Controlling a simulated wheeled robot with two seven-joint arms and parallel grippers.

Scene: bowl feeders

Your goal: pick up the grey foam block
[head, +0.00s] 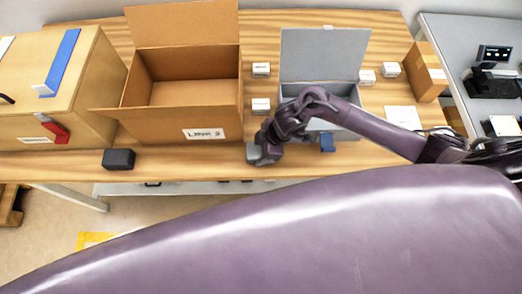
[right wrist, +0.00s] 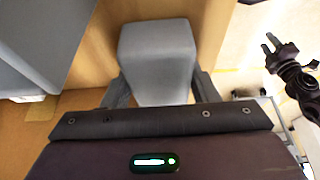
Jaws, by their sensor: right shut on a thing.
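The grey foam block (right wrist: 157,60) fills the space between the fingers of my right gripper (right wrist: 160,88) in the right wrist view. In the head view the same block (head: 253,154) shows beside the right gripper (head: 265,151), at the table's front edge. The right gripper is shut on it. I cannot tell whether the block is clear of the table. My left gripper (right wrist: 270,44) shows at the upper right of the right wrist view, empty, its two fingertips apart; it is not in the head view.
A black block (head: 118,159) lies left on the wooden table (head: 190,163). An open cardboard box (head: 170,124) and a grey lidded box (head: 346,117) stand behind. A blue block (head: 327,142) is right of the gripper.

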